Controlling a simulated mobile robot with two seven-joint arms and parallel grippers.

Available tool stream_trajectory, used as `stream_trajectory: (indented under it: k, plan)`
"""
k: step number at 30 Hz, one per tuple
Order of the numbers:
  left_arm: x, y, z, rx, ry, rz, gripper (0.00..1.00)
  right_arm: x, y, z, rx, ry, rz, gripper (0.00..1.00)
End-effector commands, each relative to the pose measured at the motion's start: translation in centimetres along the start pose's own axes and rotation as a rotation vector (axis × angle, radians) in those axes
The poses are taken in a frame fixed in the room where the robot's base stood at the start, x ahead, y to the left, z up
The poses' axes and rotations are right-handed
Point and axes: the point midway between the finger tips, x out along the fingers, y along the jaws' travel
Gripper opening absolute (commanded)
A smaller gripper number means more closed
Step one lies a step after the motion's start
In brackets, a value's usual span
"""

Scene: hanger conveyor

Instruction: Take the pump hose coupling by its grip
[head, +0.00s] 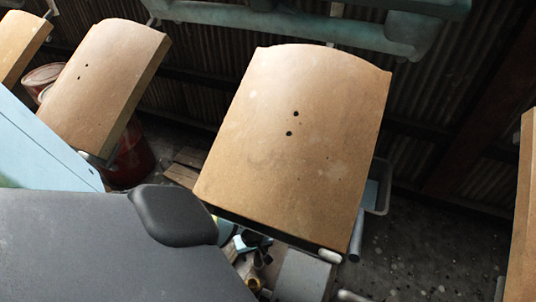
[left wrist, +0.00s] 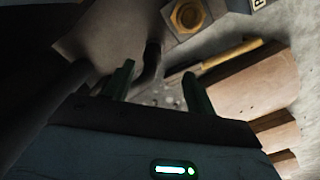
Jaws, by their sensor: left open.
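My left gripper (left wrist: 156,82) is open in the left wrist view, its two dark green fingers apart. A black curved piece (left wrist: 150,65) shows between and beyond the fingers. It may be the grip of the pump hose coupling, but I cannot tell for sure, nor whether a finger touches it. A yellow hexagonal fitting (left wrist: 187,15) sits on a grey block above right of the fingers. In the head view the hanging panel and my dark arm hide most of this area. Small brass-coloured parts (head: 262,260) show there below the panel. My right gripper is not in view.
A large tan panel (head: 296,140) hangs in the middle of the head view, above the work area. Another panel (head: 103,80) hangs to its left, with part of one at the right edge (head: 525,220). A pale box top (head: 303,276) is below. A red drum (head: 131,155) stands behind.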

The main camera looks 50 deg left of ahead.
Motion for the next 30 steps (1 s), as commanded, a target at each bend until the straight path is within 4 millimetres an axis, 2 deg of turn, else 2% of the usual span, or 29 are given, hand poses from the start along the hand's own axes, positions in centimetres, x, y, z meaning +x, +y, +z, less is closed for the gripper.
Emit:
stream_trajectory:
  k: [2,6,11,18,24,30]
  plan:
    - [0.6,0.3,-1.1,-0.035,0.011,-0.013,0.56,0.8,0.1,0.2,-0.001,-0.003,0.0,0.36]
    - [0.5,0.6,-1.7,-0.058,0.016,-0.018,0.56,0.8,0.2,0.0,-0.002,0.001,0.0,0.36]
    - [0.8,0.6,-1.7,-0.058,0.015,-0.017,0.56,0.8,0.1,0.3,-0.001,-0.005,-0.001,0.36]
    - [3.1,0.5,-1.6,-0.056,0.014,-0.018,0.56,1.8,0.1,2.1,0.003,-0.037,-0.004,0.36]
    - [3.3,0.6,-1.6,-0.056,0.014,-0.016,0.56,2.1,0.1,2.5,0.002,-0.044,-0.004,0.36]
    - [5.9,0.7,-1.3,-0.053,0.015,-0.019,0.56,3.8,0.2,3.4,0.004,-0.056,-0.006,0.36]
